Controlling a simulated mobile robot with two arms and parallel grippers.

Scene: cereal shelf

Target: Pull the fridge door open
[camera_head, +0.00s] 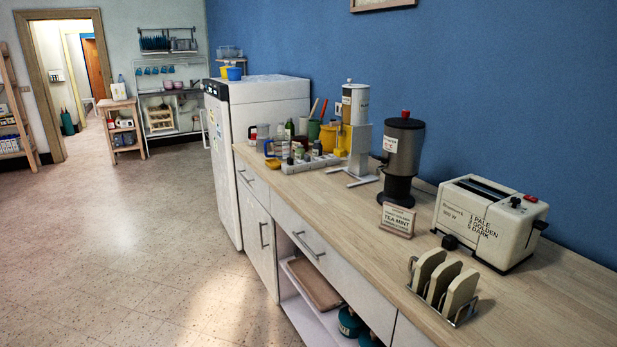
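A white fridge (262,102) stands against the blue wall, beyond the far end of the counter. Its door (222,165) faces left and is seen at a steep angle; it looks shut. A dark panel (216,90) runs along the top of the front. A thin pale handle (204,128) shows at the door's far left edge. Neither of my grippers is in view, and nothing touches the fridge.
A wooden-topped counter (345,215) with drawers runs along the right, carrying a toaster (490,222), toast rack (443,285), dark urn (401,155) and several jars. A small wooden trolley (123,125) stands further back. The speckled floor (120,240) left of the fridge is clear.

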